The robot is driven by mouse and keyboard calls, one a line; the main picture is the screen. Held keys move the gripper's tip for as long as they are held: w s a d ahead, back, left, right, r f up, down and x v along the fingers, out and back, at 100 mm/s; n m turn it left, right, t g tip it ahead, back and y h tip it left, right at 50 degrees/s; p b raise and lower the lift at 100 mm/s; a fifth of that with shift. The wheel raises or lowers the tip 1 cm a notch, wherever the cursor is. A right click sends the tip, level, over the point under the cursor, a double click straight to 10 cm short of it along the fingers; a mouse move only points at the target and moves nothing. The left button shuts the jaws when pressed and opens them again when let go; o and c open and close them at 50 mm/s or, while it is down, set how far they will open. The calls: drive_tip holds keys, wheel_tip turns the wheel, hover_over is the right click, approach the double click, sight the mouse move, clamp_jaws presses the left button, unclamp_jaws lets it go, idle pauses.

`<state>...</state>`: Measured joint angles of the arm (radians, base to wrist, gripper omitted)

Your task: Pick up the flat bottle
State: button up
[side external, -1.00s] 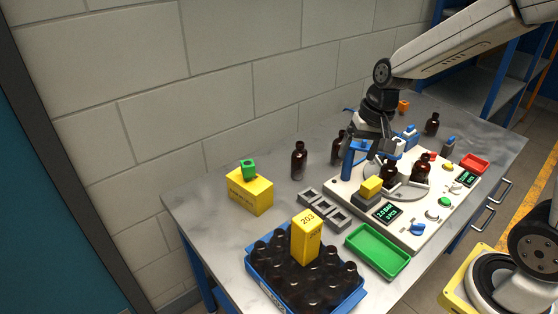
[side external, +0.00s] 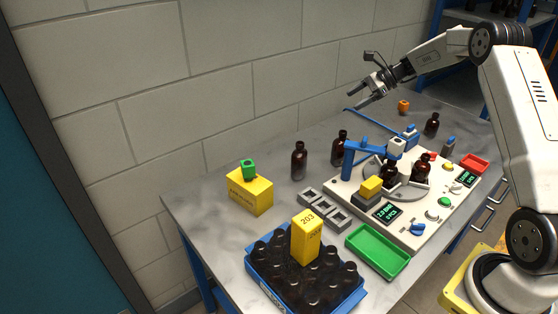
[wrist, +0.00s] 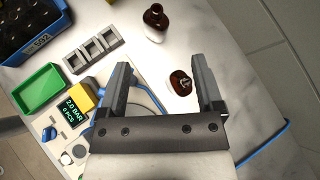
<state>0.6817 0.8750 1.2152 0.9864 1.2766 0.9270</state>
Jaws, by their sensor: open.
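Several dark amber bottles stand upright; I cannot tell which is the flat one. One bottle (side external: 299,161) stands left of the machine, and another (side external: 340,149) stands behind its blue post. My gripper (side external: 353,101) is open and empty, raised above the back of the table, clear of the bottles. In the wrist view, a dark-capped bottle (wrist: 181,82) shows between the open fingers, nearer the right one, seen from above. A second bottle (wrist: 155,21) shows beyond the fingertips. Two bottles (side external: 421,168) (side external: 389,175) are on the machine's turntable, and one (side external: 432,124) stands farther back.
A white machine (side external: 408,236) with a blue post (side external: 348,160) stands at centre right. A blue crate (side external: 262,287) of bottles, a green tray (side external: 379,252), a grey three-slot holder (side external: 325,209) and a yellow box (side external: 249,192) stand in front and left. A blue hose lies at the back.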

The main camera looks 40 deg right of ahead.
drive_tip(key=d+m+t+y, duration=0.1)
drive_tip(key=d+m+t, duration=0.25)
drive_tip(key=d, duration=0.55)
approach(346, 138)
drive_tip(key=w, duration=0.2)
drive_tip(key=shift+g, duration=0.35)
drive_tip(key=shift+x, duration=4.4)
drive_tip(key=shift+s+a+r, duration=0.1)
drive_tip(key=shift+s+a, duration=0.1)
clamp_jaws()
drive_tip(key=shift+s+f+m, duration=0.1)
drive_tip(key=shift+f+m, duration=0.15)
